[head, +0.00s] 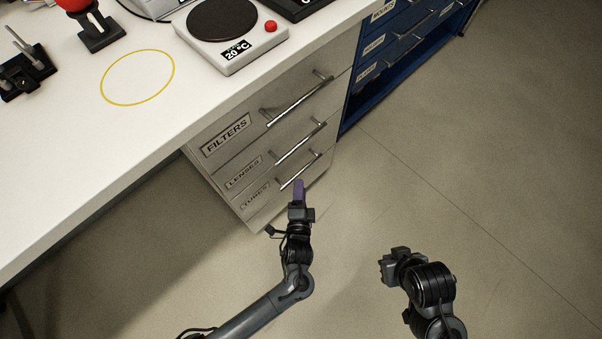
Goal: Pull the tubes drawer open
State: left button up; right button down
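The tubes drawer (255,196) is the bottom one in a grey cabinet under the white bench, below the filters and lenses drawers. It looks shut, its front in line with those above. Its metal bar handle (286,182) runs along the front. My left gripper (299,188) is at the near side of this handle, its purple finger overlapping the bar in the head view. I cannot tell whether it touches the bar or whether the fingers are open. My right gripper (384,268) is low over the floor, away from the cabinet; its fingers are not clear.
The filters drawer (228,134) and lenses drawer (243,172) above have similar protruding handles. A blue drawer cabinet (350,112) stands to the right. A hotplate (229,54) and a yellow ring (138,77) are on the bench. The floor (440,180) before the cabinets is clear.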

aim_at(300, 172)
pick_arm(q)
jog(key=shift+w+f+b, duration=0.25)
jog(key=shift+w+b, duration=0.6)
jog(key=shift+w, duration=0.85)
jog(key=shift+w+f+b, duration=0.2)
jog(key=shift+w+b, duration=0.6)
jog(key=shift+w, duration=0.9)
jog(key=shift+d, duration=0.1)
grip_shut()
